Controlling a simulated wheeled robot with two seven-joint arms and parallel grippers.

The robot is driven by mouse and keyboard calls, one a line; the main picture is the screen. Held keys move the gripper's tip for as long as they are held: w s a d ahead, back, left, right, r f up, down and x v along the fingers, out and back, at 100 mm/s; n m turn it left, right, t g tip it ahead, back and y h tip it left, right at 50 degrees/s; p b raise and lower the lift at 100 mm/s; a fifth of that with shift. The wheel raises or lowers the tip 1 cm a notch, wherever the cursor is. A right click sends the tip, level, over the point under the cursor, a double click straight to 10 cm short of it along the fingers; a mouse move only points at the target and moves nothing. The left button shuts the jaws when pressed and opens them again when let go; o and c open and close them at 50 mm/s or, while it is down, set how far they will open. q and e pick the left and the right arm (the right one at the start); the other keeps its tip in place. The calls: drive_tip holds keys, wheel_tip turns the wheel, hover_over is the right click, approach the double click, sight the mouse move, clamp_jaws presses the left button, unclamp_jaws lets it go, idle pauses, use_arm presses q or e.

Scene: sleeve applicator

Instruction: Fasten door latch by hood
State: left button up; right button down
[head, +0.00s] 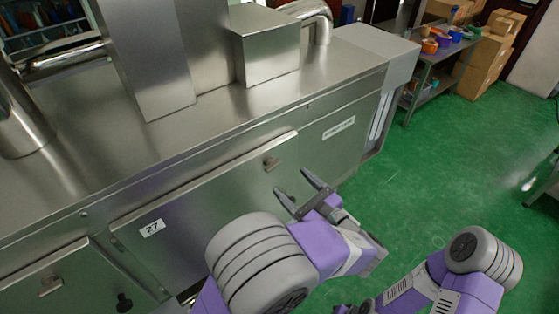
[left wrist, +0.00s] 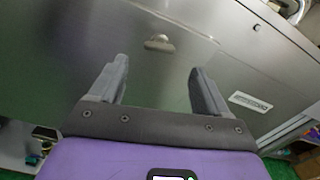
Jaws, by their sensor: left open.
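The door latch (head: 271,163) is a small metal piece near the top edge of a steel door panel (head: 205,205) on the machine's front. In the left wrist view the latch (left wrist: 159,43) lies ahead, between and beyond the two fingertips. My left gripper (head: 296,187) is open and empty, a little below and right of the latch in the head view and apart from it. Its fingers (left wrist: 155,75) point at the panel in the left wrist view. My right arm shows at the lower right of the head view; its fingertips are not clearly visible.
Steel ducts and a box hood (head: 265,45) stand on top. The green floor (head: 430,160) is clear at right, before a shelf (head: 432,60).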

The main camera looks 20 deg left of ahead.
sight(275, 168)
use_arm(q)
drive_tip(key=x, duration=0.7)
drive_tip(key=shift+a+p, duration=0.15)
drive_tip(key=shift+p, duration=0.15)
drive_tip(key=c, duration=1)
drive_tip(key=m+p, duration=0.1)
drive_tip(key=p, duration=0.2)
drive_tip(key=shift+r+m, duration=0.3)
drive_tip(key=shift+m, duration=0.1)
drive_tip(key=shift+c, duration=0.2)
drive_tip(key=shift+f+m+p, duration=0.2)
drive_tip(key=shift+m+p, duration=0.3)
drive_tip(key=shift+p, duration=0.25)
drive_tip(key=o, duration=1)
drive_tip(key=shift+o, duration=0.2)
